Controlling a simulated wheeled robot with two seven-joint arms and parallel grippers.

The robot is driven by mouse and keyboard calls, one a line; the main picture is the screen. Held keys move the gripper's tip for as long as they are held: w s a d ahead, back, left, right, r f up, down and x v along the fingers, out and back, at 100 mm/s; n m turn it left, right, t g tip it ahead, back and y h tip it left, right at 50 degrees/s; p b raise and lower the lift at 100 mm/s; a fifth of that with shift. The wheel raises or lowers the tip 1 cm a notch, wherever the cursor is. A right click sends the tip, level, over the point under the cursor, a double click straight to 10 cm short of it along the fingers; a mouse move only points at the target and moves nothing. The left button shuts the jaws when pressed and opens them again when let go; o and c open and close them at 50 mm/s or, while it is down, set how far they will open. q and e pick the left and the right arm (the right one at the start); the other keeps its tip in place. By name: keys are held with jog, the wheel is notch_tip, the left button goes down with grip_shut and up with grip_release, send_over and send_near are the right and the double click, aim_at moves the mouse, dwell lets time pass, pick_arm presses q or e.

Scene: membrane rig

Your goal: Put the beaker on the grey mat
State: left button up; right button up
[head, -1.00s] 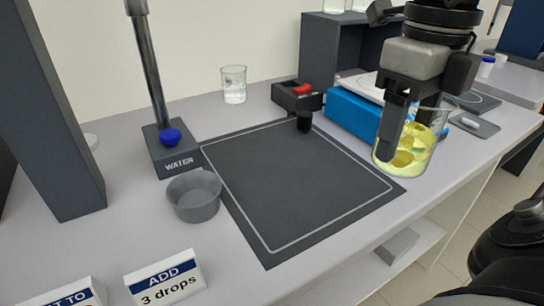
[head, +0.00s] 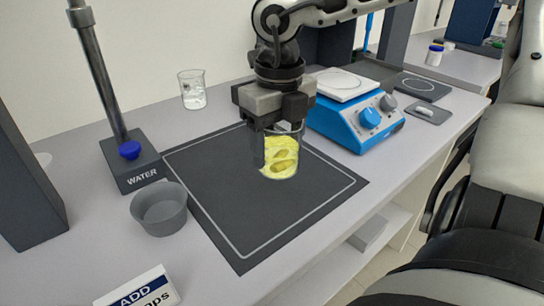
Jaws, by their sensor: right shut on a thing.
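The beaker (head: 280,160) is clear glass with yellow contents and stands upright in the head view. My right gripper (head: 279,131) points down and is shut on its upper part, hiding much of the rim. The dark grey mat (head: 245,215) with a pale border line lies on the bench. The beaker is over the right half of the mat, inside the border line. I cannot tell whether its base touches the mat or hangs just above it. My left gripper is not in view.
The water stand (head: 137,165) and a grey bowl (head: 160,210) are at the mat's left. A blue hotplate (head: 355,125) is at its right. The front and left of the mat are bare.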

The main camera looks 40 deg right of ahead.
aim_at(272, 162)
jog(key=shift+w+f, duration=0.5)
jog(key=shift+f, duration=0.05)
jog(key=shift+w+a+f, duration=0.1)
jog(key=shift+w+f, duration=0.05)
jog(key=shift+f, duration=1.55)
jog(key=shift+f, duration=0.1)
jog(key=shift+f+b, duration=0.2)
jog(key=shift+b, duration=0.2)
jog(key=o, duration=1.1)
jog(key=shift+r, duration=0.1)
jog(key=shift+o, duration=0.2)
jog(key=shift+r, duration=0.1)
